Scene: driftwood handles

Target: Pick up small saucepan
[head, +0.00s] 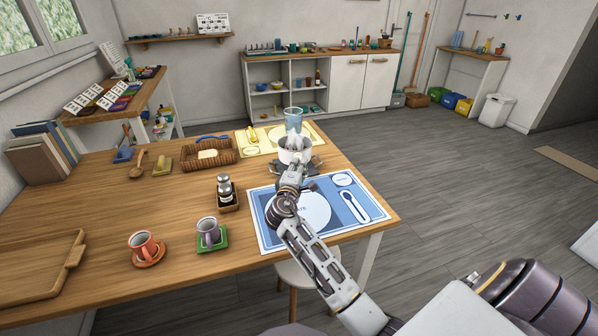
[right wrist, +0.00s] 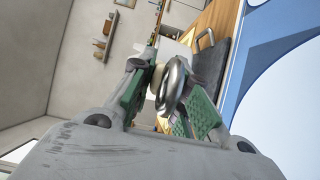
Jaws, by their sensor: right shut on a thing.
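The small saucepan (head: 296,157) is a white pot near the far right part of the wooden table, above a dark trivet (head: 314,166). Whether it touches the trivet is unclear. My right arm reaches to it from the lower right, and my right gripper (head: 294,142) is at the pot and partly overlaps it. In the right wrist view, the green-padded fingers of my right gripper (right wrist: 174,88) are shut on a shiny metal rounded part of the saucepan (right wrist: 178,84). Most of the pot is hidden there. My left gripper is not in view.
A blue glass (head: 293,117) stands just behind the pot. A blue placemat (head: 267,236) with a plate lies in front. A wicker basket (head: 207,154), shaker caddy (head: 228,200) and two cups (head: 143,244) are to the left. Open floor lies right of the table.

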